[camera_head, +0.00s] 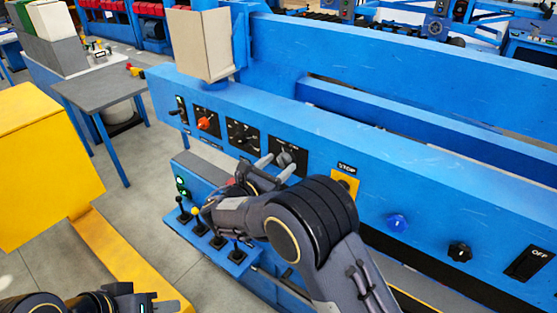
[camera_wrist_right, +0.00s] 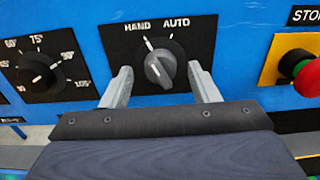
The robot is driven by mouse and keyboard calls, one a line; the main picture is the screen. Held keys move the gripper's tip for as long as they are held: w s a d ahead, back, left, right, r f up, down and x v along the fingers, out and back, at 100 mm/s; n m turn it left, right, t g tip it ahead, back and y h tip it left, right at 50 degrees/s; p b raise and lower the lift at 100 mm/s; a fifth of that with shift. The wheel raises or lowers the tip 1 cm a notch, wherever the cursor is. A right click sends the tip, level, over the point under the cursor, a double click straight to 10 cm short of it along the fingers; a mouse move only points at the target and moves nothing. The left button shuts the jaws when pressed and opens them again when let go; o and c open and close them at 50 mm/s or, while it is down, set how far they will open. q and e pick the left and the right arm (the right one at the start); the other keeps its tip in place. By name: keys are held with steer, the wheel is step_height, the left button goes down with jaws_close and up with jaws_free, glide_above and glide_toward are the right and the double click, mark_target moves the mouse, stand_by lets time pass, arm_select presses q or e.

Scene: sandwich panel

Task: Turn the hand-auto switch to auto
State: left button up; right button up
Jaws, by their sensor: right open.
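The hand-auto switch (camera_wrist_right: 160,68) is a dark round knob on a black plate marked HAND and AUTO. Its grip leans to the upper left, toward the HAND side. It also shows on the blue panel in the head view (camera_head: 287,157), partly behind my gripper. My right gripper (camera_wrist_right: 160,71) is open, with one grey finger on each side of the knob and visible gaps between. In the head view, my right gripper (camera_head: 276,168) is in front of the switch plate. My left gripper (camera_head: 130,298) is at the bottom left, away from the panel, its fingers not clear.
A red stop button (camera_wrist_right: 307,76) on a yellow plate is right of the switch. A temperature dial (camera_wrist_right: 40,70) is on its left. A blue knob (camera_head: 397,222), a black knob (camera_head: 460,251) and an OFF switch (camera_head: 529,263) are further right. Small levers (camera_head: 218,241) stand below.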

steer(key=shift+w+d, duration=0.25)
steer(key=shift+w, duration=0.1)
steer(key=shift+c, duration=0.4)
steer(key=c, duration=0.9)
steer(key=shift+m+b, duration=5.1)
steer(key=shift+b, duration=2.7)
steer(key=o, duration=1)
